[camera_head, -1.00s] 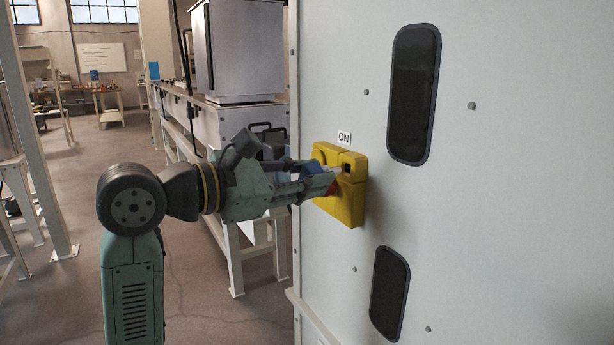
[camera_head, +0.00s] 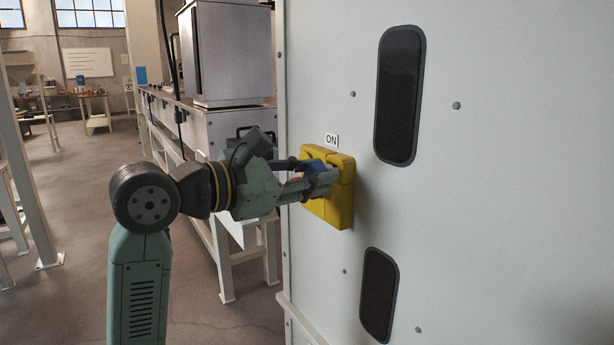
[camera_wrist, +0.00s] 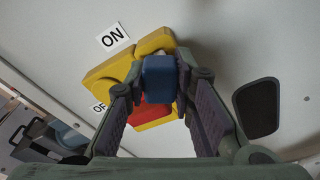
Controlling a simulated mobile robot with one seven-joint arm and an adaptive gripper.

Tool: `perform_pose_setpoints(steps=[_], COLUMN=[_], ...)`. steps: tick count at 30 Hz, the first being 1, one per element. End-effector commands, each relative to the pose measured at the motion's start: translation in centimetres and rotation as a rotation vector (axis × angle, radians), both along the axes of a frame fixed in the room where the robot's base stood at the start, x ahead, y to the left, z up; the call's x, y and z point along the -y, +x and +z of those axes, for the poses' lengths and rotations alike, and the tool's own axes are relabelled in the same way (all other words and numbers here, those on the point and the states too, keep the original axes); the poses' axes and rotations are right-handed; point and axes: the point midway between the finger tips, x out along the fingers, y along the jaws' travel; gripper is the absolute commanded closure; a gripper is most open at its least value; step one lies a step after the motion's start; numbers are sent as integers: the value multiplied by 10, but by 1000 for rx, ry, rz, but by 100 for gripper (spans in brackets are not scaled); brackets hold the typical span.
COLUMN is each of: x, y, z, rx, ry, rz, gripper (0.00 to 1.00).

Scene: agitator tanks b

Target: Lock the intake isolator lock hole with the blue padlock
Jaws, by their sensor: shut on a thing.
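The yellow isolator (camera_head: 340,207) is mounted on the white cabinet wall, with an ON label (camera_head: 331,140) above it. In the wrist view it shows as a yellow body (camera_wrist: 107,83) with a red part (camera_wrist: 150,116) behind the padlock. My gripper (camera_head: 318,176) is shut on the blue padlock (camera_wrist: 159,80), which also shows small between the fingers in the head view (camera_head: 316,167). The padlock is right in front of the isolator. The lock hole and the shackle are hidden behind the padlock and fingers, so I cannot tell whether the shackle is in the hole.
The white cabinet (camera_head: 480,200) fills the right side, with two dark oval panels (camera_head: 400,95) and several bolts. A bench (camera_head: 217,125) with a grey box on it stands behind my arm.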

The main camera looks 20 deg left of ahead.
Motion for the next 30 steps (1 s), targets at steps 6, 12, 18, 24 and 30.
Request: perform_pose_setpoints(steps=[6,12,18,24,30], x=[2,2,2,1,-15], y=[3,3,3,1,-20], z=[0,0,0,0,3], rx=[1,1,1,0,2], ry=[-1,-1,-1,0,-1], rz=[0,0,0,1,6], gripper=[72,59,54,54,54])
